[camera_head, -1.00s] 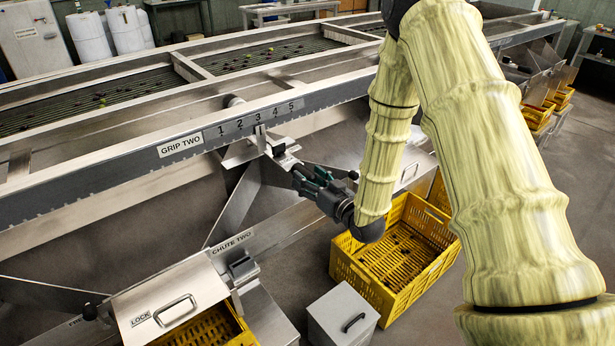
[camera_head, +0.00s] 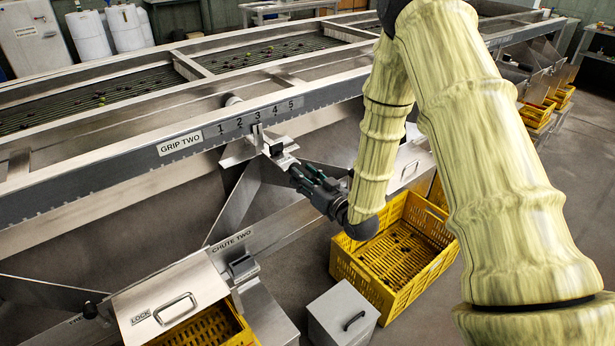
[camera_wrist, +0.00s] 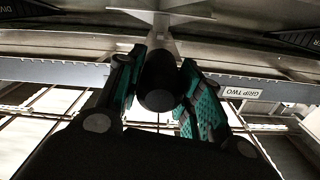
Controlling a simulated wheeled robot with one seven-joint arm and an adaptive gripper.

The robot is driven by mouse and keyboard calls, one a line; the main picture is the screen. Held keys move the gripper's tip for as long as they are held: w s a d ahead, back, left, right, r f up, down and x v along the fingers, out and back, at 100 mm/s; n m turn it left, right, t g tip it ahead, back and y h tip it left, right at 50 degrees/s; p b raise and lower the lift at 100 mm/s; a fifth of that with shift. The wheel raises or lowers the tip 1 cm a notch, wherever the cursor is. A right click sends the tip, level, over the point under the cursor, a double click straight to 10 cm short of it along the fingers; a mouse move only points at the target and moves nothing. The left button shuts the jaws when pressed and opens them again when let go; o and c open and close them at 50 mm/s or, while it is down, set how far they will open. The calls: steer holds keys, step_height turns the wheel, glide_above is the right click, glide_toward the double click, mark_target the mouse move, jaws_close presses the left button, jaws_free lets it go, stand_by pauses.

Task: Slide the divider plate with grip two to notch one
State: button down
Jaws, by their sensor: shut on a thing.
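The divider plate (camera_head: 240,152) hangs under the long steel rail marked "GRIP TWO" (camera_head: 180,145). Its upright pointer (camera_head: 257,134) stands at about notch three of the scale numbered one to five (camera_head: 257,118). My gripper (camera_head: 299,172) reaches the plate's grip from the front right. In the wrist view, my gripper (camera_wrist: 160,92) has its green-padded fingers on both sides of the dark round grip (camera_wrist: 160,75) and is shut on it. The fingers partly hide the grip in the head view.
Chute two's lidded box marked "LOCK" (camera_head: 168,303) is at the lower left. A yellow crate (camera_head: 375,282) stands below my wrist, with a grey box (camera_head: 343,316) beside it. The rail's front to the left of the pointer is clear.

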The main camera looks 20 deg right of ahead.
steer(key=s+a+b, duration=0.1)
steer(key=s+a, duration=0.3)
steer(key=a, duration=0.6)
steer(key=shift+a, duration=0.4)
steer(key=c, duration=1.1)
jaws_free()
steer(key=shift+o, duration=0.8)
steer(key=shift+a, duration=0.2)
steer(key=shift+d, duration=0.25)
